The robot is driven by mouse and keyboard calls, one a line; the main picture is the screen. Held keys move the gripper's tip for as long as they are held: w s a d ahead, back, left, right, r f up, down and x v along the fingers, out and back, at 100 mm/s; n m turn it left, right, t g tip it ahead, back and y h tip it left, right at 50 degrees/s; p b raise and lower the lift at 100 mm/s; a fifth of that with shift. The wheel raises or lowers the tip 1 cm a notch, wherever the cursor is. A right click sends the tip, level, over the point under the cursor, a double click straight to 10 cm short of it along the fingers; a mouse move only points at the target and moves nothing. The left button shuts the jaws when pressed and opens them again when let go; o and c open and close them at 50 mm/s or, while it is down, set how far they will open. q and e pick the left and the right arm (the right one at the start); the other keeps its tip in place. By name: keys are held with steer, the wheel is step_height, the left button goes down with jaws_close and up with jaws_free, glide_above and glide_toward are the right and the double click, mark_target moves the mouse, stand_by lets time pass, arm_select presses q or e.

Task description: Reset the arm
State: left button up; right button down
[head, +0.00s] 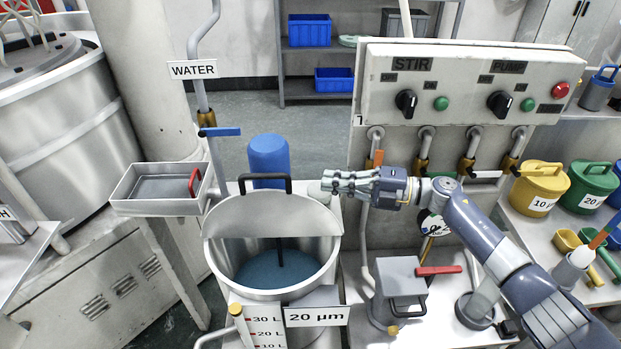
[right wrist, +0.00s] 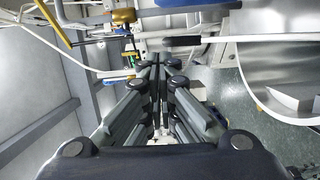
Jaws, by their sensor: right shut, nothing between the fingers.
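My right gripper (head: 328,184) reaches in from the right in the head view, its fingers pointing left. It is shut and empty, above the right rim of the steel tank (head: 322,254). In the right wrist view the fingers (right wrist: 158,128) lie together with nothing between them. My right arm stretches from the lower right corner, in front of the control panel's lower part. My left gripper is not in view.
The tank, labelled 20 µm, holds dark liquid. A STIR and PUMP panel (head: 455,80) stands behind the arm. A grey box with a red lever (head: 400,277) stands below it. A tray (head: 136,204) is at left; yellow (head: 537,187) and green (head: 590,187) canisters are at right.

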steer(key=s+d+f+m+t+h, duration=0.4)
steer(key=s+d+f+m+h, duration=0.25)
steer(key=m, duration=0.75)
steer(key=s+d+f+m+t+h, duration=0.45)
steer(key=f+m+h, duration=0.45)
steer(key=m, duration=0.4)
steer(key=s+d+f+m+g+h, duration=0.1)
steer(key=s+f+g, duration=0.15)
steer(key=s, duration=0.65)
steer(key=s+f+m+g, duration=0.15)
steer(key=s+g, duration=0.25)
steer(key=s, duration=0.4)
steer(key=s+d+f+m+g+h, duration=0.1)
steer(key=s+g, duration=0.2)
steer(key=s, duration=0.6)
step_height(320, 180, down, 28)
steer(key=s+g+b, duration=0.1)
steer(key=s+d+f+g, duration=0.1)
steer(key=s+d+f, duration=0.2)
steer(key=s+f, duration=1.3)
steer(key=shift+s+f+b, duration=0.15)
steer(key=shift+s+b, duration=0.2)
